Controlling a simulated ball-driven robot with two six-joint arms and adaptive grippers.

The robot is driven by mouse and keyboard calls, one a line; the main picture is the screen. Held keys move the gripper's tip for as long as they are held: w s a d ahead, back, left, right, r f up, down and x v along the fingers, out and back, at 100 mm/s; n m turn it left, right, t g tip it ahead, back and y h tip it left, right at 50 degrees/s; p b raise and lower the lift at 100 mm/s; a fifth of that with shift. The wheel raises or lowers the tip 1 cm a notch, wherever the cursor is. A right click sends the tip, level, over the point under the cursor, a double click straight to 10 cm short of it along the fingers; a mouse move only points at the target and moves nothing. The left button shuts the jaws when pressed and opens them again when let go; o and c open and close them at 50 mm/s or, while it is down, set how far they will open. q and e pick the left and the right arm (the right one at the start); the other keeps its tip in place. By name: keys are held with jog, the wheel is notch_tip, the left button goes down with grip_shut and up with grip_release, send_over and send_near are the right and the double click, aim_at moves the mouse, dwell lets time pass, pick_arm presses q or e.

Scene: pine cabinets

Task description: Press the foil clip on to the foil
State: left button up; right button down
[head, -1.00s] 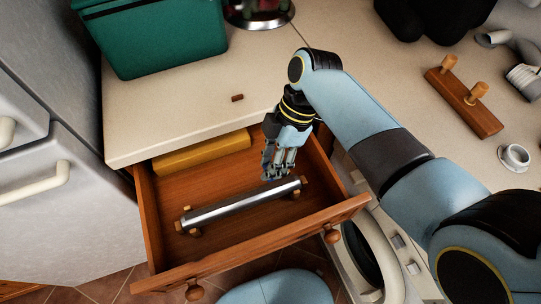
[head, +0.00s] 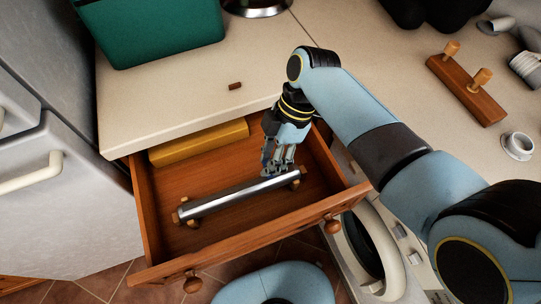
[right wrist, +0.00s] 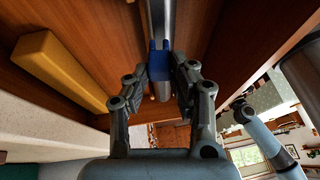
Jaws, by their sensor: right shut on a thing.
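The foil is a shiny silver roll (head: 222,199) lying across wooden end supports in the open drawer (head: 262,240). It also shows in the right wrist view (right wrist: 156,22). My right gripper (head: 276,170) reaches down into the drawer at the roll's right part. In the right wrist view its fingers are shut on the blue foil clip (right wrist: 159,64). The clip lies over the roll there, with roll visible above and below it. I cannot tell whether it is fully seated. The fingers hide the clip in the head view. My left gripper is not in view.
A yellow box (head: 199,142) lies at the back of the drawer. The counter above holds a teal bin (head: 150,30) and a small brown block (head: 235,86). A wooden peg stand (head: 466,88) and a white cup (head: 517,145) are at right. The fridge (head: 50,200) stands at left.

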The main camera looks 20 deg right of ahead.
jog(key=shift+s+f+b, duration=0.1)
jog(key=shift+f+b, duration=0.2)
jog(key=shift+f, duration=0.4)
jog(key=shift+f, duration=0.35)
jog(key=c, duration=1)
grip_release()
jog(key=shift+c, duration=0.2)
jog(key=a+p+v, duration=0.1)
jog(key=p+v, duration=0.3)
jog(key=v, duration=1.1)
jog(key=shift+r, duration=0.55)
